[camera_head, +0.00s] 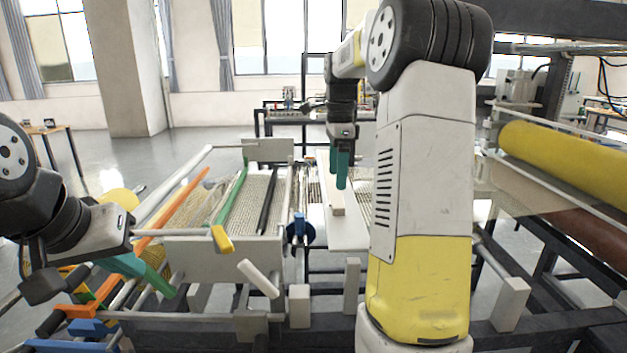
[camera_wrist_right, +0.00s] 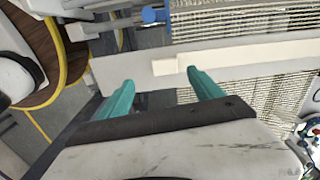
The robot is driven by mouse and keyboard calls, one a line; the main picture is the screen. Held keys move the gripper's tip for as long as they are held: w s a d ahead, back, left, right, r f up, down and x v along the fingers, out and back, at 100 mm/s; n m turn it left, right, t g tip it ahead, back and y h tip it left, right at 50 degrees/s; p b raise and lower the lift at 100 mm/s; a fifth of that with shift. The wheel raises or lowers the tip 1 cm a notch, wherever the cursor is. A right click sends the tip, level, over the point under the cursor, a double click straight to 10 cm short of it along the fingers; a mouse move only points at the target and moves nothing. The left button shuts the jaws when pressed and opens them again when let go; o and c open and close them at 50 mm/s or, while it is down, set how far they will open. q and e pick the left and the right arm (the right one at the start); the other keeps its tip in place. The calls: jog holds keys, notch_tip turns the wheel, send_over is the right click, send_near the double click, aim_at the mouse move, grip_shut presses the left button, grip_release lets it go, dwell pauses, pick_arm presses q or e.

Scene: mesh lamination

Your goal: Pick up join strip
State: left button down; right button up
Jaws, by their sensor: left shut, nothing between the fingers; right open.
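The join strip appears to be the narrow cream strip (camera_head: 337,198) lying lengthwise on a white board (camera_head: 348,236) in the middle of the machine. In the right wrist view the strip (camera_wrist_right: 245,57) runs along the board, its near end lying ahead of the gap between my fingers. My right gripper (camera_head: 341,182) points down over the strip with its green fingers open (camera_wrist_right: 161,79). Nothing is held, and I cannot tell the exact height above the strip. My left gripper (camera_head: 158,281) is shut and empty at the lower left, away from the strip.
Woven mesh (camera_head: 246,203) lies on the left of the board, with green, orange and black bars around it. A blue part (camera_head: 299,229) stands just left of the board. A yellow roll (camera_head: 570,160) lies on the right. My right arm hides part of the machine.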

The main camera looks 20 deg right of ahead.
aim_at(338, 203)
jog(key=shift+w+d+f+m, duration=0.4)
jog(key=shift+w+f+m, duration=0.1)
jog(key=shift+f+m, duration=0.1)
notch_tip(338, 203, down, 7)
jog(key=shift+f, duration=0.2)
jog(key=c, duration=1.5)
jog(key=shift+r, duration=0.15)
